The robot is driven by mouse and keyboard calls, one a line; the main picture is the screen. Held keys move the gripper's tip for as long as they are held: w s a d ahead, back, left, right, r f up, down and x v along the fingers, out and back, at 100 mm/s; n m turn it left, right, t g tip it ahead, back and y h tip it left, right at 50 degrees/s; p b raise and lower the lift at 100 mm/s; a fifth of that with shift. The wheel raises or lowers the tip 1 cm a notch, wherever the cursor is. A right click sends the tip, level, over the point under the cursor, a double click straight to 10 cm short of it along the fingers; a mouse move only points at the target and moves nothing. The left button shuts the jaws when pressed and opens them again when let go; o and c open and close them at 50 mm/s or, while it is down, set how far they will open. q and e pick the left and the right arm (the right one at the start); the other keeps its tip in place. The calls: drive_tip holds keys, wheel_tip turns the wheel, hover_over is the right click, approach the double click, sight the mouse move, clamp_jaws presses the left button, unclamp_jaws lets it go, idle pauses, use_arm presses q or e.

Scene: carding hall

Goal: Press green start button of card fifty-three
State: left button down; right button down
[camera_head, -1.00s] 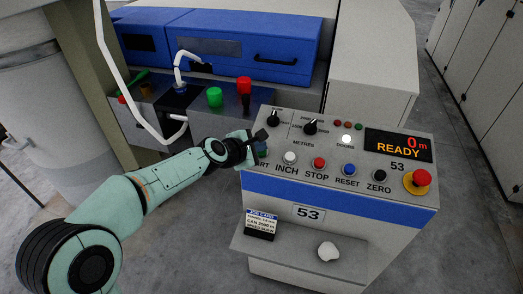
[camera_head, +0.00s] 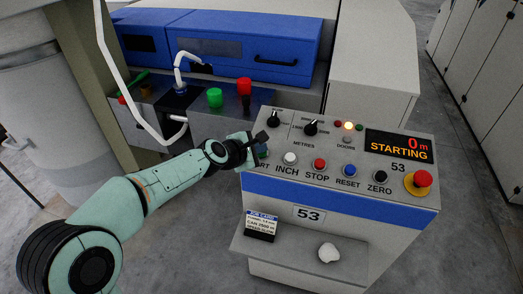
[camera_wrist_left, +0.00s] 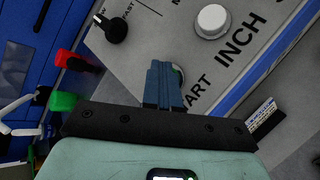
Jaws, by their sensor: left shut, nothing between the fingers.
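The control panel of card fifty-three (camera_head: 330,150) stands at centre right, with "53" on its face and front. Its display (camera_head: 399,146) reads "0 m STARTING". My left gripper (camera_head: 262,148) is shut and empty at the panel's left end, over the start button's place; only "ART" of the label shows. In the left wrist view its blue fingers (camera_wrist_left: 165,72) point at the panel. A sliver of the green start button (camera_wrist_left: 178,74) shows beside the fingertips, which hide the rest. I cannot tell whether they still touch it. My right gripper is not in view.
The white inch (camera_head: 290,158), red stop (camera_head: 320,164), blue reset (camera_head: 349,170) and black zero (camera_head: 380,177) buttons run rightward. A red emergency button (camera_head: 422,178) is at the right end. A shelf (camera_head: 293,259) juts out below. Blue machine covers (camera_head: 222,47) are behind.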

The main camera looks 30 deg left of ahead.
use_arm(q)
drive_tip(key=shift+s+r+p, duration=0.2)
drive_tip(key=shift+r+p, duration=0.45)
drive_tip(key=shift+p, duration=0.05)
drive_tip(key=shift+r, duration=0.15)
drive_tip(key=r+p, duration=0.2)
drive_tip(key=s+r+p, duration=0.1)
drive_tip(key=r+p, duration=0.1)
drive_tip(key=shift+s+d+r+p, duration=0.1)
drive_tip(key=shift+d+r+p, duration=0.1)
drive_tip(key=shift+r+p, duration=0.2)
drive_tip(key=shift+f, duration=0.1)
idle(0.4)
